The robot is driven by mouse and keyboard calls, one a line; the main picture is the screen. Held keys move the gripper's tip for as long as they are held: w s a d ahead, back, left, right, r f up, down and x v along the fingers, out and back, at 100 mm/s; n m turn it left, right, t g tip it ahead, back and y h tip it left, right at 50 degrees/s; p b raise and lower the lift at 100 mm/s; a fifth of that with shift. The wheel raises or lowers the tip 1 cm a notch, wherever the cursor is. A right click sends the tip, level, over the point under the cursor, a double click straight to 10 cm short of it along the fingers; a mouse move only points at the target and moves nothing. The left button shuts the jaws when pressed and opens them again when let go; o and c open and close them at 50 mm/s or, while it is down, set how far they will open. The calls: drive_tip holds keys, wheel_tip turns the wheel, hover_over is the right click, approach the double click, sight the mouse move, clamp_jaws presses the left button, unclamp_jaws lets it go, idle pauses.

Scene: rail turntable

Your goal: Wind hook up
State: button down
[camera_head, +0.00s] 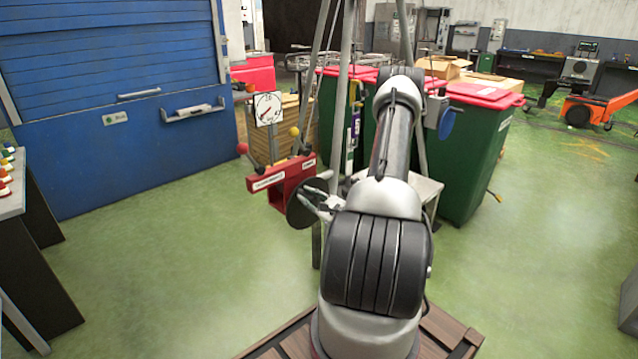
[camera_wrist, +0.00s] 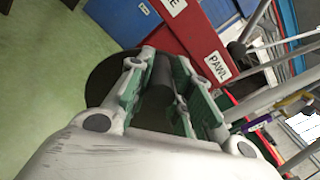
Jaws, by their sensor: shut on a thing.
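A red winch box (camera_head: 282,176) with white labels is mounted on a tripod frame, and it also shows in the wrist view (camera_wrist: 195,40), where one label reads PAWL. A dark round crank disc (camera_head: 297,206) is on its near side, partly behind my gripper. In the wrist view the disc (camera_wrist: 102,78) lies behind my fingers. My gripper (camera_head: 322,196) is shut on a dark cylindrical crank handle (camera_wrist: 162,76), with the green finger pads on either side of it. I cannot make out the hook clearly.
Levers with a red knob (camera_head: 242,148) and a yellow knob (camera_head: 294,131) rise from the winch. A white dial (camera_head: 267,108) stands above it. A purple and yellow upright strip (camera_head: 356,120) is behind. Green bins (camera_head: 475,150) stand at right. Green floor (camera_head: 170,250) is clear at left.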

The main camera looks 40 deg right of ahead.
drive_tip(key=shift+d+r, duration=0.15)
drive_tip(key=shift+d, duration=0.15)
drive_tip(key=d+m, duration=0.1)
drive_tip(key=d+r+m, duration=0.1)
drive_tip(key=m, duration=0.1)
drive_tip(key=shift+w+d+m, duration=0.1)
drive_tip(key=shift+d+m, duration=0.1)
drive_tip(key=shift+m, duration=0.1)
drive_tip(key=shift+d+m, duration=0.5)
drive_tip(key=shift+m, duration=0.1)
drive_tip(key=c, duration=1.7)
unclamp_jaws()
drive_tip(key=shift+d+m, duration=0.15)
drive_tip(key=shift+m, duration=0.15)
drive_tip(key=o, duration=0.7)
drive_tip(key=shift+c, duration=0.2)
